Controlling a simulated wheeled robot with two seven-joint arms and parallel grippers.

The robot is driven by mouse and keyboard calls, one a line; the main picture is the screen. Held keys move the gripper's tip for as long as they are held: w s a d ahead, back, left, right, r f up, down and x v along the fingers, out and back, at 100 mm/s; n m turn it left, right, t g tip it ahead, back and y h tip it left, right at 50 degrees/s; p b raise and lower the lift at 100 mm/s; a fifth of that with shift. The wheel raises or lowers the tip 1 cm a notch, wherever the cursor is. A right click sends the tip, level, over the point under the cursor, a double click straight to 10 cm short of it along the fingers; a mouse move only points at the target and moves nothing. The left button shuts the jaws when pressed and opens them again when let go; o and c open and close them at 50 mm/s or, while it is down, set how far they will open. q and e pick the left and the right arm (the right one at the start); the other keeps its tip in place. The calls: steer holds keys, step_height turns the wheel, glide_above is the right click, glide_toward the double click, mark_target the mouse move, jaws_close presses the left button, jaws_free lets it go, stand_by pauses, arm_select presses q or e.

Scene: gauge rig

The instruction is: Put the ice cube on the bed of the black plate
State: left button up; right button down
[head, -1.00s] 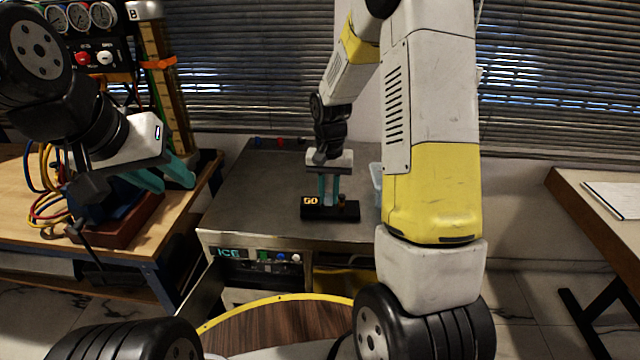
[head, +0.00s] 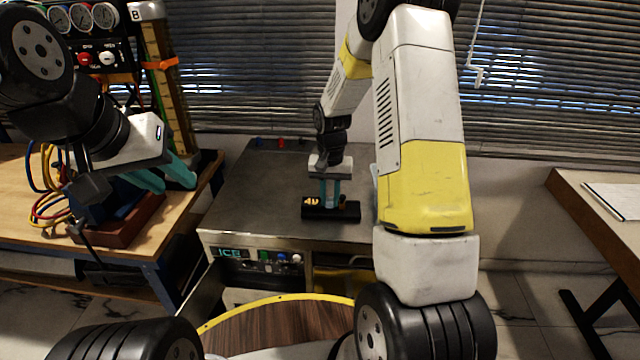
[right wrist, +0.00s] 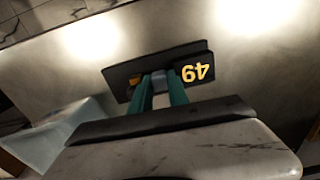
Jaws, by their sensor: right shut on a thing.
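The black plate (head: 347,213) lies on the steel-topped bench, with lit digits at its left end in the head view. It also shows in the right wrist view (right wrist: 122,76). My right gripper (head: 330,204) is shut on the ice cube (right wrist: 158,82), a small pale blue block between its teal fingers, low over the middle of the plate. The fingers hide most of the cube, and I cannot tell whether it touches the bed. My left gripper (head: 165,178) is open and empty, far to the left near the wooden table.
A pale translucent tub (right wrist: 58,135) stands on the bench beside the plate, mostly behind my right arm in the head view. The steel bench top (head: 258,185) is clear left of the plate. A wooden table (head: 188,222) with gauges and hoses stands at left.

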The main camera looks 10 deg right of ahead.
mark_target(330, 199)
steer(key=shift+s+f, duration=0.35)
steer(key=shift+f, duration=0.35)
steer(key=c, duration=1.5)
jaws_free()
steer(key=shift+d, duration=0.1)
steer(key=shift+c, duration=0.2)
step_height(330, 199, up, 13)
steer(key=s+r+n+t+y, duration=0.1)
steer(key=s+r+n+t, duration=0.15)
steer(key=s+r, duration=0.95)
steer(key=s+a+r+n+t+y, duration=0.1)
steer(key=s+a+r+t, duration=0.1)
steer(key=s, duration=0.9)
steer(key=shift+s+a+r+t, duration=0.15)
steer(key=shift+s+r+t, duration=0.15)
steer(key=shift+r+t, duration=0.6)
